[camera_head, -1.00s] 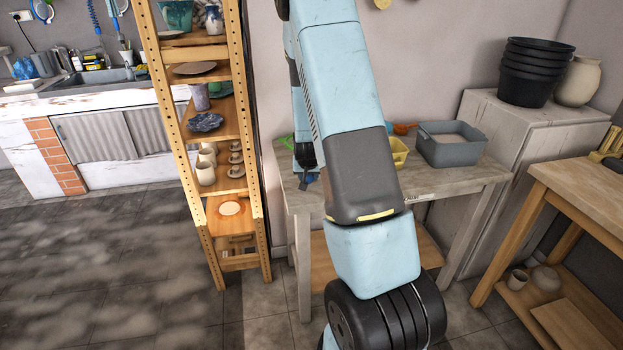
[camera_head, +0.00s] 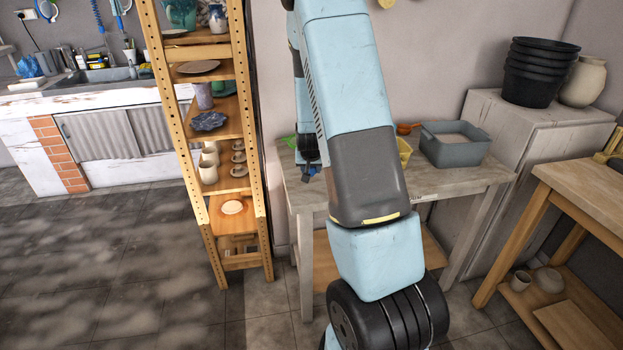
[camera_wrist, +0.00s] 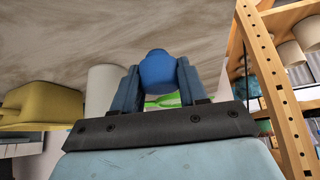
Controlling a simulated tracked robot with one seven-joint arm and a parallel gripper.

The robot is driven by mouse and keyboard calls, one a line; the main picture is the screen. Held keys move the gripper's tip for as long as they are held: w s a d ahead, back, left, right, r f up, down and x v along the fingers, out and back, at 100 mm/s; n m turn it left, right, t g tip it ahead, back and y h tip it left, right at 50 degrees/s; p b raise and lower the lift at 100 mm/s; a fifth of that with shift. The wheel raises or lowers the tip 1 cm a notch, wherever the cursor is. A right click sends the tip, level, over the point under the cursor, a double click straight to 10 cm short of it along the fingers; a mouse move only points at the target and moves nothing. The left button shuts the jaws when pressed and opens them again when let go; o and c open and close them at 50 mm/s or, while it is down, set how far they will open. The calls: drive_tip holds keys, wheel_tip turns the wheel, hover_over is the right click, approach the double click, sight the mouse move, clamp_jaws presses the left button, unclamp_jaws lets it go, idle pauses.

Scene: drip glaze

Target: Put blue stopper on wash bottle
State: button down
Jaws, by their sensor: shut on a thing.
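The blue stopper (camera_wrist: 157,68) sits between the two fingers of my gripper (camera_wrist: 158,80) in the wrist view, and the gripper is shut on it. In the head view my gripper (camera_head: 309,168) shows small and dark at the left end of the grey worktable, and the stopper cannot be made out there. A pale, plain cylinder (camera_wrist: 102,90) stands behind the left finger in the wrist view; I cannot tell whether it is the wash bottle. In the head view my arm hides the middle of the worktable, and no wash bottle can be made out.
The worktable (camera_head: 455,178) holds a grey tub (camera_head: 456,152) and a yellow container (camera_head: 404,150), which also shows in the wrist view (camera_wrist: 42,103). A green thing (camera_wrist: 165,101) lies beyond the fingers. A wooden shelf (camera_head: 247,130) with pottery stands close on the left.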

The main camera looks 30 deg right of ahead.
drive_tip(key=shift+r, duration=2.1)
drive_tip(key=shift+s, duration=0.1)
